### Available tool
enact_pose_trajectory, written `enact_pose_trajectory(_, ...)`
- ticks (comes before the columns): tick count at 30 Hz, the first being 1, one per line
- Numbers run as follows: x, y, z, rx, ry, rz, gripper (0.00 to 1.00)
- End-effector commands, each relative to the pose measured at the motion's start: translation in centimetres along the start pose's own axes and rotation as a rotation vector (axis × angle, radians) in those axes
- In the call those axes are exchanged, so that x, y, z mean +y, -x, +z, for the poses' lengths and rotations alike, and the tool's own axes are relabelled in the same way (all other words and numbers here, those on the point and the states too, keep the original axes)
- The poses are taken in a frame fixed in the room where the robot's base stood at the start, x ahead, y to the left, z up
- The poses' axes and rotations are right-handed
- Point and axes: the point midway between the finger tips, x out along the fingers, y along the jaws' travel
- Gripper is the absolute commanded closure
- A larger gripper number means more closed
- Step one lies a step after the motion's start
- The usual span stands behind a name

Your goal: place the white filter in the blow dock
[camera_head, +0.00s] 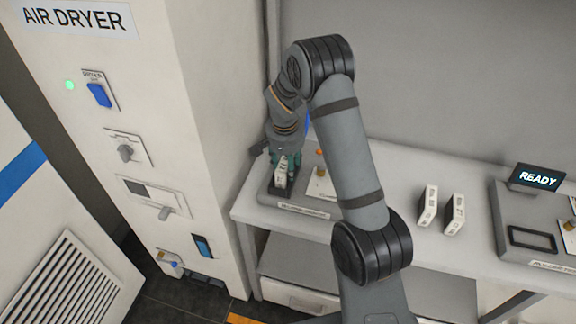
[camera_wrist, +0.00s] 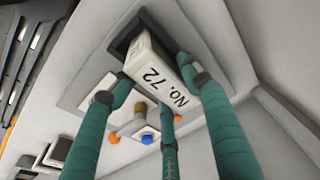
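A white filter (camera_wrist: 155,65) marked "No. 72" stands in a dark recess (camera_wrist: 128,32) of a grey fixture in the wrist view. In the head view the filter (camera_head: 281,176) shows at the left end of the bench, on a dark-topped dock (camera_head: 270,195); its front label is too small to read surely. My gripper (camera_wrist: 158,84) has three green fingers around the filter, their tips close against its sides. Whether they press on it or stand just clear is not plain. The filter's lower end is hidden in the recess. My gripper (camera_head: 284,160) points down there in the head view.
Two white blocks (camera_head: 428,206) (camera_head: 454,214) stand mid-bench. A device with a "READY" screen (camera_head: 538,178) is at the right. A plate with an orange knob (camera_head: 320,184) sits beside the dock. The air dryer cabinet (camera_head: 150,110) rises close on the left.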

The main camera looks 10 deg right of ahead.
Motion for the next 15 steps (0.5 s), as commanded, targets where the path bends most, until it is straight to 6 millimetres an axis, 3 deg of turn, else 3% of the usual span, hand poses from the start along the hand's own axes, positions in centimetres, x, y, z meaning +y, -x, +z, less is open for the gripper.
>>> enact_pose_trajectory(4, 0.04, -0.15, 0.13, -0.003, 0.002, 0.002, 0.43)
enact_pose_trajectory(15, 0.03, 0.57, -0.01, -0.002, 0.001, 0.001, 0.43)
